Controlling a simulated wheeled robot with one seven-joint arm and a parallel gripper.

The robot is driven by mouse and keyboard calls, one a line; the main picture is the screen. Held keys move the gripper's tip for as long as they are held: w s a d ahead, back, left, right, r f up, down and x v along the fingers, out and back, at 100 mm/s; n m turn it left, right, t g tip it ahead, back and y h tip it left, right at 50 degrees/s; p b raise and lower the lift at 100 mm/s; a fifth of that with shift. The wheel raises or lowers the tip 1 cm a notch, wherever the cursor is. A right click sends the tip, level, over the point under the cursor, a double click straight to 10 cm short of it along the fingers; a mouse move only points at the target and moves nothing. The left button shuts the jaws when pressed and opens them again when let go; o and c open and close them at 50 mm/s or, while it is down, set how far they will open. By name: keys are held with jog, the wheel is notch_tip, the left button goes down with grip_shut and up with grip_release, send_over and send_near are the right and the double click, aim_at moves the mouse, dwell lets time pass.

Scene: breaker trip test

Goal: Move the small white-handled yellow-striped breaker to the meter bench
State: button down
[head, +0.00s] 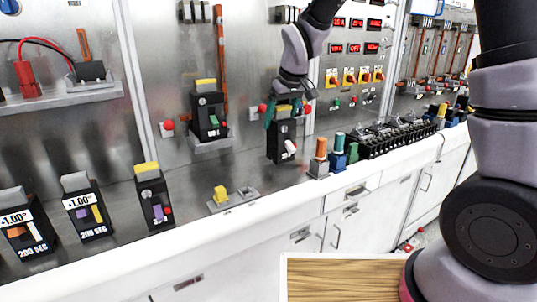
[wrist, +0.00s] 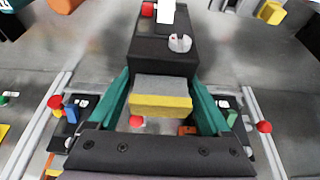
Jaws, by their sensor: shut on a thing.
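The small breaker (head: 282,148) is a black block with a white handle, and its yellow stripe shows near the top. My gripper (head: 287,110) has its teal fingers shut around the breaker's top end and holds it upright in front of the metal panel, apparently above the counter. In the wrist view, the breaker (wrist: 165,52) extends away between the fingers of my gripper (wrist: 165,105), with its grey and yellow top band nearest. The metal counter (head: 115,235) carries meter-like units labelled -1.00 at left; no label shows which part is the meter bench.
A green-handled breaker (head: 209,120) sits on a wall ledge. A purple-handled breaker (head: 152,195) stands on the counter, near a grey base with a yellow block (head: 221,196). Orange and teal-topped posts (head: 320,155) and a row of black terminals (head: 395,135) stand at right.

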aim_at(279, 142)
notch_tip(279, 142, down, 8)
jog(key=shift+r, duration=0.15)
dwell(0.4)
grip_release()
jog(key=v, duration=1.2)
jog(key=shift+r, duration=0.15)
jog(key=s+d+r+m+t, duration=0.1)
jog(key=s+d+r+m, duration=0.4)
jog(key=s+d, duration=0.3)
jog(key=s+d+r+m+t, duration=0.2)
jog(key=s+d+r+m, duration=0.4)
jog(key=d, duration=0.8)
notch_tip(279, 142, up, 2)
jog(key=shift+s+d+r+h, duration=0.2)
jog(key=shift+s+d+h, duration=0.15)
jog(key=shift+s, duration=0.8)
